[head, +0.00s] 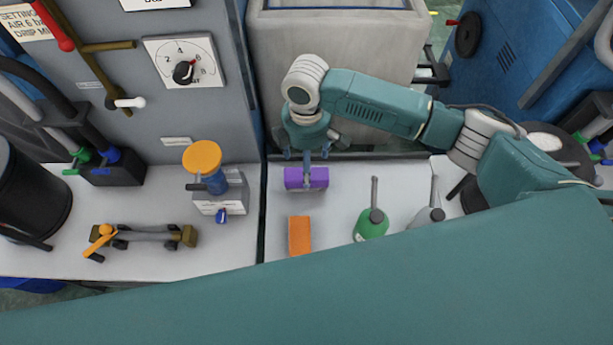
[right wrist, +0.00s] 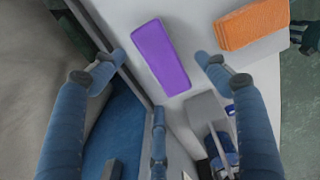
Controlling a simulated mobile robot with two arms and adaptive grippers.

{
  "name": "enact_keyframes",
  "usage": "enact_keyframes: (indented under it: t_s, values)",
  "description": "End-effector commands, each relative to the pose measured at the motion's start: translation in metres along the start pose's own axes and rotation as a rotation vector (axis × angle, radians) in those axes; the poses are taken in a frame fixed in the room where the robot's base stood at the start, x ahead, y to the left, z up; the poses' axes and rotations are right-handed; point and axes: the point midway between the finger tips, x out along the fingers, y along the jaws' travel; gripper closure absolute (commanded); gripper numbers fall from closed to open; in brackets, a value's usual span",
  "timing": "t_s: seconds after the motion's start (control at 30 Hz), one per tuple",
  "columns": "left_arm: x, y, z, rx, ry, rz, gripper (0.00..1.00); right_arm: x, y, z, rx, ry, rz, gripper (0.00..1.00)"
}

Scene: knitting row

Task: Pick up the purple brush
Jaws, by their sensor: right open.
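The purple brush (head: 293,180) is a small block lying on the light grey worktop, near the wall of the grey cabinet. It also shows in the right wrist view (right wrist: 162,60), between and beyond the fingertips. My right gripper (head: 307,154) is open above the back edge of the brush, its fingers pointing down. In the right wrist view its fingers (right wrist: 160,72) are spread wide, with a visible gap and nothing held. Whether a finger touches the brush I cannot tell. My left gripper is out of view.
An orange block (head: 300,236) lies in front of the brush, and in the right wrist view (right wrist: 252,24). A green oil can (head: 371,226) and a grey one (head: 428,217) stand to the right. A grey bin (head: 345,45) is behind.

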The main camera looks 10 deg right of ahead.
Motion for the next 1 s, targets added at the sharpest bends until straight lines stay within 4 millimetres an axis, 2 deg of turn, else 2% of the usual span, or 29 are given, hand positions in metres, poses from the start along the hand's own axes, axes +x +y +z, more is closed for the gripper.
enact_keyframes:
  t_s: [0.17, 0.3, 0.4, 0.67, 0.93, 1.0]
  values:
    - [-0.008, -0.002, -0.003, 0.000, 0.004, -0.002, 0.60, 0.018, -0.001, 0.001, 0.000, -0.003, -0.002, 0.26]
    - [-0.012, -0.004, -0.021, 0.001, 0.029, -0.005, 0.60, 0.040, -0.001, 0.001, 0.000, -0.002, -0.002, 0.26]
    - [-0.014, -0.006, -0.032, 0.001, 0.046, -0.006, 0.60, 0.050, 0.000, 0.001, -0.001, -0.002, 0.000, 0.26]
    - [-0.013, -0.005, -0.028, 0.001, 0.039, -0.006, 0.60, 0.054, 0.001, 0.001, -0.001, 0.000, 0.001, 0.26]
    - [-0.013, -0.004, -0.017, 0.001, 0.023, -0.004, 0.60, 0.053, 0.001, 0.001, -0.001, 0.000, 0.001, 0.77]
    - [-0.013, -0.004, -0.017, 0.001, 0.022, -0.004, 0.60, 0.053, 0.001, 0.001, -0.001, 0.000, 0.002, 0.77]
